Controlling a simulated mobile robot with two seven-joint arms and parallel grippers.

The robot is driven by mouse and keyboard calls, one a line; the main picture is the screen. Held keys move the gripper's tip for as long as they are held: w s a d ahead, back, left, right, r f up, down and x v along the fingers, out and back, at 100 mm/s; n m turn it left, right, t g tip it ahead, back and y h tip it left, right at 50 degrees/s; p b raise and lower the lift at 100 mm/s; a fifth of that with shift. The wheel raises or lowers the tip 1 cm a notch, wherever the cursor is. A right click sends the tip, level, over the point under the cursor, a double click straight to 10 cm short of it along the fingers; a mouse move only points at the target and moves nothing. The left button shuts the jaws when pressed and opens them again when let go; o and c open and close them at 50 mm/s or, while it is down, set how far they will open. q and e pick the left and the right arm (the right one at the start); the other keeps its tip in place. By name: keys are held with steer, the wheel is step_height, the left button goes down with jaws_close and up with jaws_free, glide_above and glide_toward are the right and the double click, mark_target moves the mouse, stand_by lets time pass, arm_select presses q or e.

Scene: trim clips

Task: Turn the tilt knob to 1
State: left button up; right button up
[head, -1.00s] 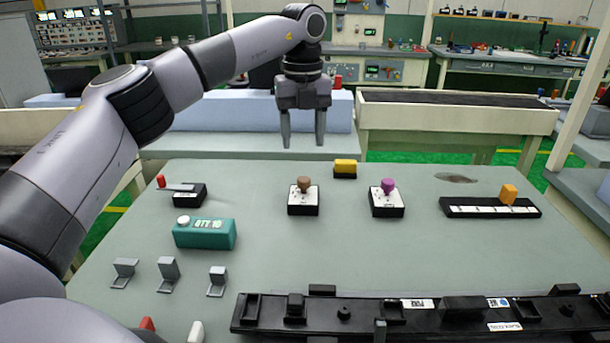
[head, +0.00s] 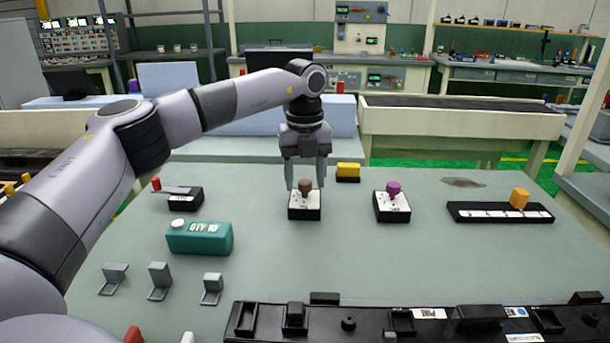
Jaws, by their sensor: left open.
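Two knobs stand on black-sided boxes with white tops: a brown knob (head: 305,187) in the middle and a purple knob (head: 393,188) to its right. I cannot read the labels, so I cannot tell which is the tilt knob or what its setting is. My left gripper (head: 305,184) points down with its fingers apart, one on each side of the brown knob. I cannot tell whether the fingers touch it. My right gripper is not in view.
A lever box (head: 185,202) and a teal counter box (head: 200,237) are at left, with several grey clips in front. A yellow button (head: 348,170) is behind the knobs. A slider (head: 500,213) is at right. A long black trim strip (head: 420,322) lies along the front.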

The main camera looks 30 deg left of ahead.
arm_select(q)
jaws_close()
steer(key=c, duration=1.1)
jaws_free()
steer(key=shift+o, duration=0.2)
steer(key=shift+r, duration=0.1)
